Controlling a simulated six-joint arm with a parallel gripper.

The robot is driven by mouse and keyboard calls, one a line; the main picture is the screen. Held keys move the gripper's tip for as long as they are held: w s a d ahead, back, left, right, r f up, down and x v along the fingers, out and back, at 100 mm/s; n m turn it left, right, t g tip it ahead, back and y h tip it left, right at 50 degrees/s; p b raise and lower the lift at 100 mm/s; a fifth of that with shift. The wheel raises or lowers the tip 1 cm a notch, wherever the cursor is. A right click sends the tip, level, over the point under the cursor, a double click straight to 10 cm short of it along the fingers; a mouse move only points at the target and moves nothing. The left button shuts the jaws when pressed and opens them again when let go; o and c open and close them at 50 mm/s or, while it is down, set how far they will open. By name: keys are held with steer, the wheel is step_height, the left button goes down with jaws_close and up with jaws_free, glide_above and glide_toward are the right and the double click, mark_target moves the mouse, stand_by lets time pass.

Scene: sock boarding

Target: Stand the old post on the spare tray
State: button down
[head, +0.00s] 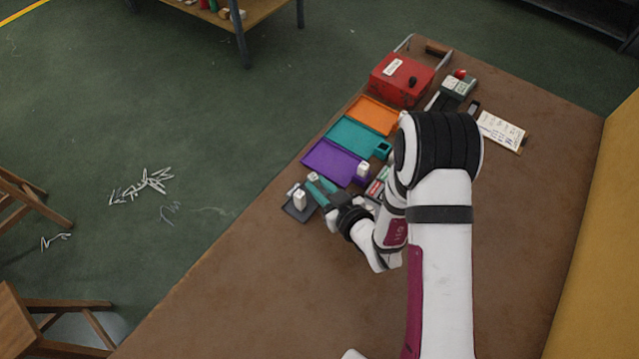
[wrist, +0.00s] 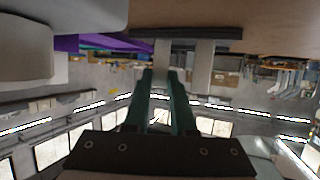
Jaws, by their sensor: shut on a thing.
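My gripper (head: 317,186) has teal fingers and is shut on a white post (head: 313,177), of which only a small part shows in the head view. In the wrist view, where the scene appears upside down, this post (wrist: 162,52) is at the fingertips (wrist: 160,75), in line with the dark tray (wrist: 220,33). I cannot tell whether it touches the tray. The small dark grey tray (head: 296,214) lies at the table's left edge. Another white post (head: 300,201) stands on it, and it also shows beside the held one in the wrist view (wrist: 203,65).
Beside the tray lie a purple tray (head: 328,162) with a white block (head: 363,169) at its right end, a teal tray (head: 350,137) and an orange tray (head: 374,115). A red box (head: 401,80) stands farther back. The brown table (head: 260,275) is clear in front.

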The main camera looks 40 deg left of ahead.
steer(key=c, duration=0.7)
jaws_free()
steer(key=shift+c, duration=0.2)
